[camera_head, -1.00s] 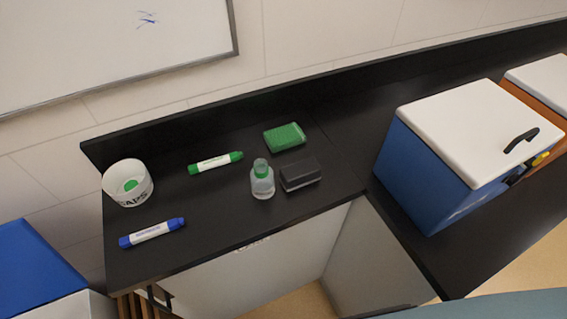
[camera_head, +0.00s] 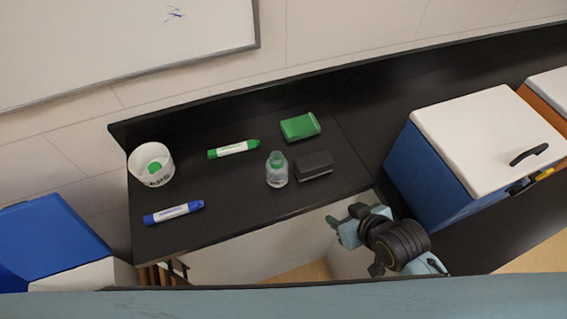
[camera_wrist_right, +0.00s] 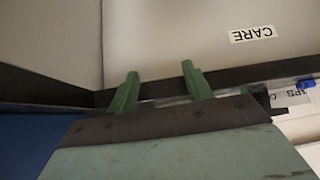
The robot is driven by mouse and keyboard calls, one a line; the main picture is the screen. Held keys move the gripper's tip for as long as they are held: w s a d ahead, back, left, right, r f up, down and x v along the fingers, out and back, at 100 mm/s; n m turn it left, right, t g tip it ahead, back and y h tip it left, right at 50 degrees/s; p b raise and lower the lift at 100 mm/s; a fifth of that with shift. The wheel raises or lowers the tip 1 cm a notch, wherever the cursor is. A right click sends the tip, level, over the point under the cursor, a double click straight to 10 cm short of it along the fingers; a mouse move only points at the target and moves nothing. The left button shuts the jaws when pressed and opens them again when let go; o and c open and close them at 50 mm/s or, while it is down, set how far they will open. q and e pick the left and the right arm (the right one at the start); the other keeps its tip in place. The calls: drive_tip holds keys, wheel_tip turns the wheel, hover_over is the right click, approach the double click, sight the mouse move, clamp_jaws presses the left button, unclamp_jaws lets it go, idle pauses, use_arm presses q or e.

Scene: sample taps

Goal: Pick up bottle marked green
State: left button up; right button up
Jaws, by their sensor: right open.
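The bottle (camera_head: 277,172) is small and clear with green at its neck. It stands upright on the black counter (camera_head: 235,205), close to the front edge. My right gripper (camera_head: 343,222) is open and empty, in front of the counter edge, to the lower right of the bottle and apart from it. In the right wrist view its two green fingers (camera_wrist_right: 160,82) are spread with nothing held between them. A pale clear shape shows behind the fingers at the counter edge there; I cannot tell whether it is the bottle. My left gripper is not in view.
A black eraser block (camera_head: 313,165) is close to the bottle's right. A green sponge (camera_head: 300,127), a green marker (camera_head: 233,149), a blue marker (camera_head: 173,213) and a white caps cup (camera_head: 151,165) share the counter. A blue cooler box (camera_head: 430,170) stands right.

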sight(272, 156)
drive_tip(key=w+a+r+n+t+y, duration=0.1)
drive_tip(key=a+r+n+y, duration=0.2)
drive_tip(key=r, duration=0.4)
drive_tip(key=w+a+r+t+y, duration=0.2)
drive_tip(key=a+r, duration=0.3)
drive_tip(key=r, duration=0.2)
drive_tip(key=shift+y, duration=0.3)
drive_tip(key=x, duration=0.6)
drive_tip(key=shift+a+f+p, duration=0.1)
drive_tip(key=shift+a+p, duration=0.2)
drive_tip(key=shift+a, duration=0.2)
drive_tip(key=shift+n, duration=0.3)
drive_tip(key=shift+x, duration=3.05)
drive_tip(key=shift+s+f, duration=0.15)
drive_tip(key=shift+f, duration=0.05)
drive_tip(key=shift+c, duration=0.3)
drive_tip(key=c, duration=1)
